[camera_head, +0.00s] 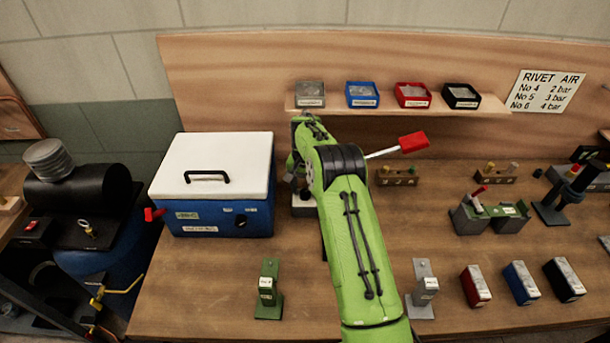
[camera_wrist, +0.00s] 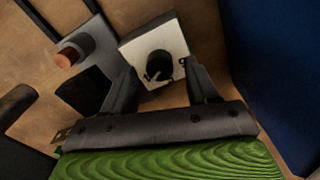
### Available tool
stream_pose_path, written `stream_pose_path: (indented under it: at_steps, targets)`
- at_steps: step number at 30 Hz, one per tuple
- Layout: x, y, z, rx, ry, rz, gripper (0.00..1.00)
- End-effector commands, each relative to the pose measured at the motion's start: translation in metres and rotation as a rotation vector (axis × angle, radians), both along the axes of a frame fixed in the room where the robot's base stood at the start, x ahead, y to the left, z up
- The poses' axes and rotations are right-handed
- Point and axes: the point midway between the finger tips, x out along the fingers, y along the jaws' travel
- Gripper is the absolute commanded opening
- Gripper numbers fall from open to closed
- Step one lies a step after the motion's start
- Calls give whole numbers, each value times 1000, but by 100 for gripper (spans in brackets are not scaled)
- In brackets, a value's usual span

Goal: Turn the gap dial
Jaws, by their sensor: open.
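In the wrist view, a black round dial (camera_wrist: 158,64) with a small pointer stands on a pale square plate (camera_wrist: 172,35). I take it for the gap dial; no label on it is readable. My gripper (camera_wrist: 161,76) is open, with one dark finger on each side of the dial. I cannot tell whether either finger touches it. In the head view, my green arm reaches over the bench, and my gripper (camera_head: 297,178) is mostly hidden behind it. A pale block (camera_head: 304,207) shows below the gripper; the dial itself is hidden there.
A blue box (camera_head: 222,218) with a white lid stands close left of my gripper; its blue side fills the right of the wrist view. A red-handled lever (camera_head: 412,142) rises right of my arm. A green stand (camera_head: 269,290) and a grey stand (camera_head: 423,289) are nearer the front.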

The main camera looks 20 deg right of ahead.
Motion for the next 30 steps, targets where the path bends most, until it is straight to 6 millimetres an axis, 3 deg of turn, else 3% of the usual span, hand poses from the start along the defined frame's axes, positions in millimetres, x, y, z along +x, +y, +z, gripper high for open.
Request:
stream_pose_path:
  at_steps: [9,15,20,30]
  targets:
    - [1,0,88,-3,-7,0,59]
    - [1,0,136,-1,-4,0,59]
    - [1,0,150,0,-2,0,59]
    - [0,0,149,0,-1,0,59]
